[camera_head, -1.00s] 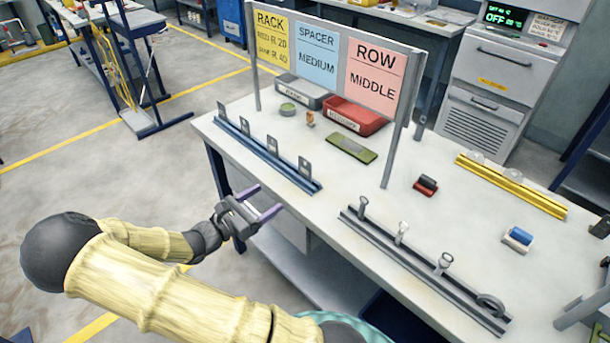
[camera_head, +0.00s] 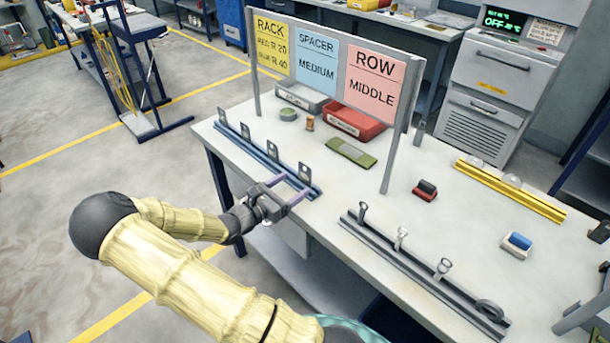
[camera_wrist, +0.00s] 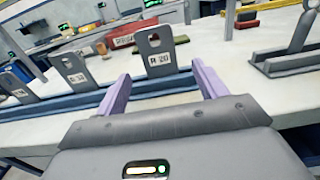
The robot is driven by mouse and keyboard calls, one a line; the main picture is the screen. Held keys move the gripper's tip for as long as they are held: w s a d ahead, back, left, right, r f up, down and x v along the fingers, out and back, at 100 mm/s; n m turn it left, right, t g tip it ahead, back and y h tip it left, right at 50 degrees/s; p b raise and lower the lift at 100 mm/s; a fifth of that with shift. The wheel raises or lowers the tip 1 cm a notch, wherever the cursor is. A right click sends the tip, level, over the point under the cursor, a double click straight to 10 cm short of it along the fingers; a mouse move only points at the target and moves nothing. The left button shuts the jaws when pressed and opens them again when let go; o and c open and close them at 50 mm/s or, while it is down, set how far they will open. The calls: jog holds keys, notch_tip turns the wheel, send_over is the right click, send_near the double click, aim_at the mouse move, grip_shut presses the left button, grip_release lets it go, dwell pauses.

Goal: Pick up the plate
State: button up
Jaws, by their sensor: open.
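Several upright grey plates with a hole near the top stand in a row on a blue rack (camera_head: 262,153). The nearest plate (camera_head: 305,172) is at the rack's right end. In the wrist view this plate (camera_wrist: 156,44) carries a white label that seems to read "R 20". My gripper (camera_head: 292,188) is open at the table's front edge, close to that end of the rack. In the wrist view its two purple fingers (camera_wrist: 160,72) point at the plate, which appears between and beyond them. Nothing is held.
A dark rail (camera_head: 425,268) with several posts lies to the right. A sign board (camera_head: 325,62) on posts stands behind. A green flat piece (camera_head: 351,152), a red bin (camera_head: 355,123) and a yellow rail (camera_head: 511,190) are also on the table. Bare tabletop lies between the racks.

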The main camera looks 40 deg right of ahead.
aim_at(305, 178)
jog(key=shift+d, duration=1.3)
jog(key=d, duration=0.3)
jog(key=d+p, duration=0.1)
jog(key=d, duration=0.1)
jog(key=shift+w+d+f, duration=0.15)
jog(key=shift+w, duration=0.15)
jog(key=shift+w, duration=0.1)
jog(key=shift+s, duration=0.2)
jog(key=c, duration=1.2)
jog(key=shift+o, duration=0.2)
notch_tip(305, 178, up, 10)
jog(key=shift+w, duration=0.1)
